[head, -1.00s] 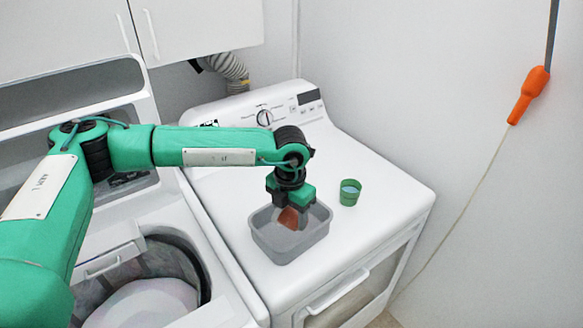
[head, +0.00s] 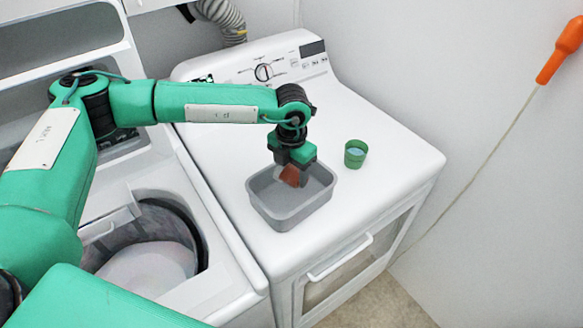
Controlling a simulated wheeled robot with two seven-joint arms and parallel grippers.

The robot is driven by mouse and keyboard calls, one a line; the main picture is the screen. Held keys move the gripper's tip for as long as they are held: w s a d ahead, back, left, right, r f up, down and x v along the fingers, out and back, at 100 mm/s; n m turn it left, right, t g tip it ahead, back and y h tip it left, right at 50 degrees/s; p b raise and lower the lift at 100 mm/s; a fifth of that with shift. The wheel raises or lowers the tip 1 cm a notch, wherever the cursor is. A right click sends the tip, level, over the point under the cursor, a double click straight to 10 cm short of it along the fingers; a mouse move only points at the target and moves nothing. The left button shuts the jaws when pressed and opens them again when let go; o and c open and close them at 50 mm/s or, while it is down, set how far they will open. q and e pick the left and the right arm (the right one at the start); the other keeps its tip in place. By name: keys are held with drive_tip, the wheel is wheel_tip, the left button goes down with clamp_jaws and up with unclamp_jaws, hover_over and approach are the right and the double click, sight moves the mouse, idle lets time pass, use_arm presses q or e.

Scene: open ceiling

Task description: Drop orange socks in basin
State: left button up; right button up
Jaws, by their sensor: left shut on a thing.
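My left gripper (head: 294,165) points down over the grey basin (head: 285,219), near its back rim. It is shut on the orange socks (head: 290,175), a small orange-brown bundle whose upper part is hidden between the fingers. The socks are at or just above the basin's inside; I cannot tell whether they touch its floor. The basin stands on the white dryer top, and its visible floor is bare. My right gripper is not in view.
A green cup (head: 355,153) stands on the dryer top (head: 390,180) right of the basin. The open washer drum (head: 155,255) is at the left. A control panel (head: 262,68) rises behind. The dryer's right side is clear.

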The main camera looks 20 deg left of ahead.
use_arm(q)
drive_tip(key=shift+f, duration=0.3)
drive_tip(key=o, duration=1.1)
drive_tip(key=shift+r, duration=0.1)
drive_tip(key=shift+r+b, duration=0.3)
drive_tip(key=shift+r, duration=0.05)
wheel_tip(320, 180, up, 13)
drive_tip(key=b, duration=0.3)
drive_tip(key=shift+b, duration=0.4)
